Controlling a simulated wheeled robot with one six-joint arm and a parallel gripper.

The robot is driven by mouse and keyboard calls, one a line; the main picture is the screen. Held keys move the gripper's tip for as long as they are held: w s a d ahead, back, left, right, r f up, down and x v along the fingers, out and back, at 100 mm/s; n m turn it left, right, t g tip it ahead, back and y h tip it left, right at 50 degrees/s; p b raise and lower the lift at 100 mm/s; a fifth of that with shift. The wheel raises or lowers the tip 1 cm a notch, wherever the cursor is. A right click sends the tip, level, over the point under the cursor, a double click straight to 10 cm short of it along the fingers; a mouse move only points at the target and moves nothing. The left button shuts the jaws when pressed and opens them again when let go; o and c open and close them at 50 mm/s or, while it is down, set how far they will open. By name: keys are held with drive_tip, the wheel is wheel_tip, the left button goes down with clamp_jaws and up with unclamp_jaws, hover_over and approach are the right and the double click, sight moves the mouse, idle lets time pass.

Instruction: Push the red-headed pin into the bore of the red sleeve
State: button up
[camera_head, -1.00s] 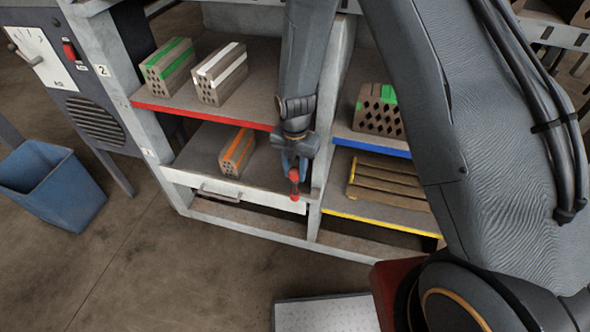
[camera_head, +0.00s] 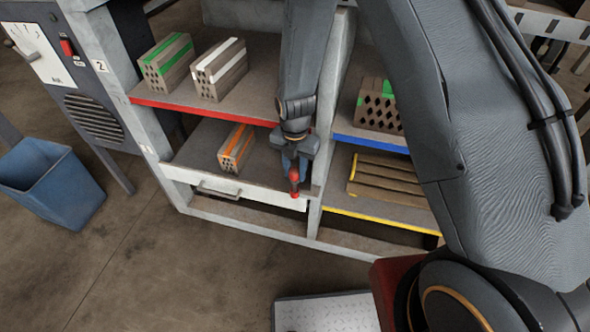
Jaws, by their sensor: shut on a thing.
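My gripper (camera_head: 294,165) points down in front of the lower left shelf bay, at the right end of the white drawer front. It is shut on the red-headed pin (camera_head: 293,176), whose red head shows just below the fingers. The red sleeve (camera_head: 295,194) appears as a small red patch directly under the pin, at the top edge of the drawer front (camera_head: 248,191). The pin's shank and the bore are too small to make out. I cannot tell how far the pin is inside the sleeve.
An orange-striped hollow brick (camera_head: 236,148) lies on the lower left shelf. Green- and white-striped bricks (camera_head: 219,70) stand above the red shelf edge. A grey upright (camera_head: 325,150) is close right of my gripper.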

drive_tip(key=shift+f, duration=0.25)
drive_tip(key=o, duration=1.2)
drive_tip(key=shift+r+b, duration=0.75)
drive_tip(key=shift+r, duration=3.15)
